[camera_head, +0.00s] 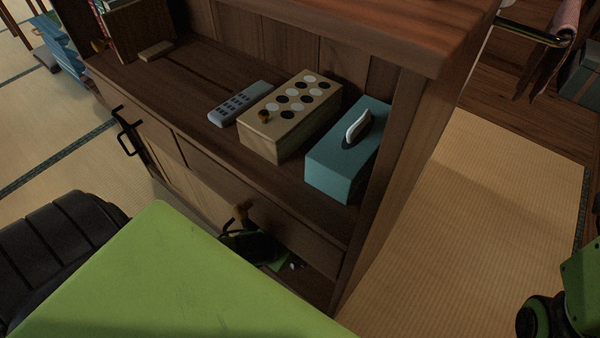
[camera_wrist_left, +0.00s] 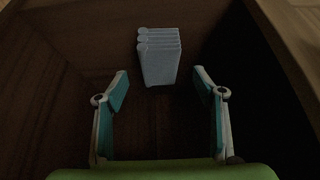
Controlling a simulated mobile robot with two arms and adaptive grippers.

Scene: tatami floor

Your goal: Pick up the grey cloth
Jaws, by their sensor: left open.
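The grey cloth (camera_wrist_left: 159,64) looks folded, with several rounded folds along its top edge. In the left wrist view it stands near the far end of a dark wooden space like a drawer. My left gripper (camera_wrist_left: 160,88) is open, one finger to each side of the picture, with the cloth ahead between and beyond the fingertips. No contact shows. In the head view the cloth is not visible; the low opening in the cabinet is mostly hidden by my green arm. My right gripper is not in view; only a piece of my right arm shows at the right edge.
The wooden cabinet (camera_head: 236,172) carries a grey remote (camera_head: 240,103), a box with black and white discs (camera_head: 280,128) and a teal tissue box (camera_head: 335,170). A reddish cloth (camera_head: 553,45) hangs on a rail at top right. Tatami floor (camera_head: 490,220) is clear at right.

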